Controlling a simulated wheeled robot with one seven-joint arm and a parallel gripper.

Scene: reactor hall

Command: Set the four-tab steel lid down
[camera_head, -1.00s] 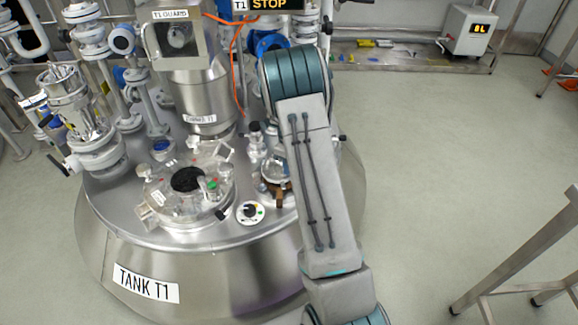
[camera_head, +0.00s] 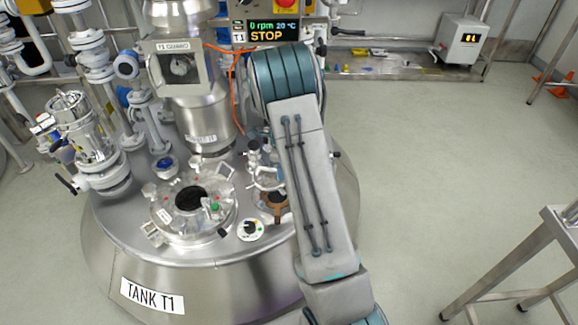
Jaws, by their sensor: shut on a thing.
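I cannot make out the four-tab steel lid in this view. My gripper is not visible; my own arm crosses the right part of the tank and hides what lies behind it. The steel tank T1 (camera_head: 225,275) stands at the left centre. On its top is a round manway (camera_head: 165,225) with clamps around its rim and a dark round middle. Just left of my arm, a smaller fitting (camera_head: 268,180) with a pale curved part and a brown piece below is partly covered by the arm.
Pipes and valves (camera_head: 95,140) crowd the left. A low steel bench (camera_head: 400,73) runs along the back. A steel frame (camera_head: 530,260) stands at right. The floor between is clear.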

